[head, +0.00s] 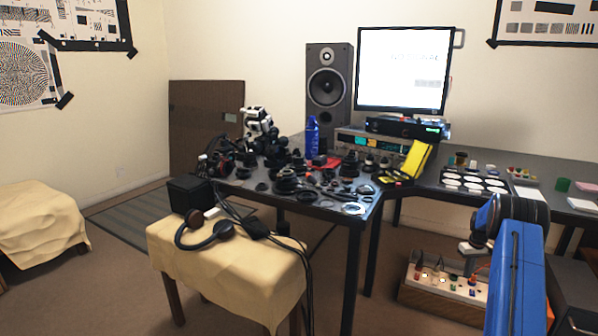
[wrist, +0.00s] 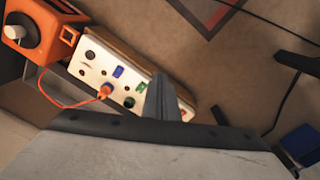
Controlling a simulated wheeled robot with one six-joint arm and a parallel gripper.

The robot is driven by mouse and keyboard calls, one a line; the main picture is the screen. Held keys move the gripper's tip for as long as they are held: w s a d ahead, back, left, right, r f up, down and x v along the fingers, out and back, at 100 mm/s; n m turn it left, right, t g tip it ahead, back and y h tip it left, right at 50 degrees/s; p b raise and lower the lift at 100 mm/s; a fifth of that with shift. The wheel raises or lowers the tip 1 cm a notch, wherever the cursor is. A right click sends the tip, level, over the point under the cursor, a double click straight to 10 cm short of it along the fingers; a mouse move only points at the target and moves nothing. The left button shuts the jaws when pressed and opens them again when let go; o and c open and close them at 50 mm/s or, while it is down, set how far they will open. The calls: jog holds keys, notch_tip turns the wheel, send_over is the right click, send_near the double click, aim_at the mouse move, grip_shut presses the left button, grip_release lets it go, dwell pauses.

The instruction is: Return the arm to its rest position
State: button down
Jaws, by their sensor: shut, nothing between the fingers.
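My arm (head: 515,265) shows in the head view at the lower right, a blue link bent at a dark joint. My gripper (wrist: 163,97) shows in the wrist view, its fingers together with nothing between them. It points down over the floor, in front of a pale panel with coloured sockets (wrist: 118,78). In the head view the same panel (head: 440,280) lies in a wooden box near the floor, left of my arm. I cannot tell from the wrist view whether the fingers touch the panel.
A dark table (head: 345,215) crowded with lens parts stands left of my arm. A stool with a cloth (head: 230,265) and headphones (head: 205,235) stands in front. An orange device (wrist: 45,30) with a cable is by the panel. Carpet is open at the lower middle.

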jog(key=s+a+r, duration=0.3)
jog(key=a+r, duration=0.5)
jog(key=r, duration=0.2)
jog(key=s+a+r+t, duration=0.1)
jog(key=s+a+r, duration=0.3)
jog(key=a+r, duration=0.55)
jog(key=s+a+r, duration=0.3)
jog(key=a+r, duration=0.4)
jog(key=r, duration=0.4)
jog(key=s+a+r+t, duration=0.1)
jog(key=s+a+r, duration=0.3)
jog(key=s+a, duration=0.3)
jog(key=s+a+r, duration=0.4)
jog(key=s+a, duration=0.2)
jog(key=s, duration=0.4)
jog(key=s+a+r+t, duration=0.1)
jog(key=s+a+r, duration=0.3)
jog(key=s+a, duration=0.3)
jog(key=s+a+f, duration=0.3)
jog(key=s, duration=0.8)
jog(key=s+a+f+t, duration=0.1)
jog(key=s+a+f, duration=0.2)
jog(key=s, duration=0.8)
jog(key=shift+s+a+f, duration=0.15)
jog(key=shift+s+f, duration=0.05)
jog(key=shift+s, duration=0.05)
